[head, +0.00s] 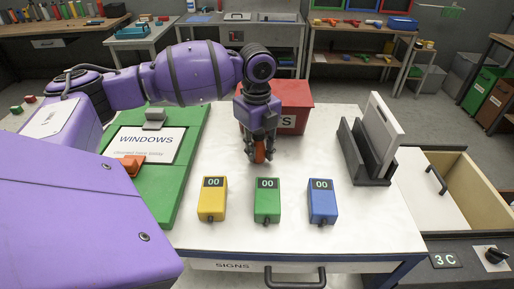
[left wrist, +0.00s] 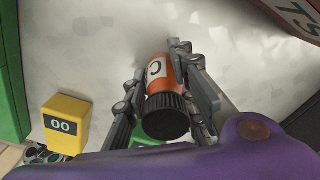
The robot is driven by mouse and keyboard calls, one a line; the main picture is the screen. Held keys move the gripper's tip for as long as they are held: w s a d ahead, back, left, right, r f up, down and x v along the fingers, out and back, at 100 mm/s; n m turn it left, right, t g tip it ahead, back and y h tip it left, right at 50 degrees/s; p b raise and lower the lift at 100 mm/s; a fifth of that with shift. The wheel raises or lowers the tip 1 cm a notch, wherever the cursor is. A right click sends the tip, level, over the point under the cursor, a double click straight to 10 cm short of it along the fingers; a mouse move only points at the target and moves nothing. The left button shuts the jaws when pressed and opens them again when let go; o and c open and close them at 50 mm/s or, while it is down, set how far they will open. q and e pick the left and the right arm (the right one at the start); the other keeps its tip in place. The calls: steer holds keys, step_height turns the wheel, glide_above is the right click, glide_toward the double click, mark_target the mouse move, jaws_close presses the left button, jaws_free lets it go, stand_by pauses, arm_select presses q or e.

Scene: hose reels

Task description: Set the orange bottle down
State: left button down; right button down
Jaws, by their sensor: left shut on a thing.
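My left gripper (head: 259,158) points down over the white table in the head view, in front of the red bin (head: 293,97). It is shut on the orange bottle (head: 259,152), of which only a small strip shows between the fingers. In the left wrist view the orange bottle (left wrist: 157,72) has a black ribbed cap and a white label with a "C". The fingers of my left gripper (left wrist: 160,90) lie on both sides of it. I cannot tell whether its base touches the table. My right gripper is not in view.
Yellow (head: 212,199), green (head: 267,201) and blue (head: 322,201) boxes reading "00" stand along the table's front. A green board (head: 187,150) with a "WINDOWS" sign is left; a dark rack (head: 362,158) holding a panel is right. White tabletop (head: 225,160) is bare around the gripper.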

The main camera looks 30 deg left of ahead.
arm_select(q)
steer(key=c, duration=1.5)
jaws_free()
steer(key=shift+o, duration=0.2)
step_height(320, 180, up, 12)
steer(key=shift+r, duration=0.15)
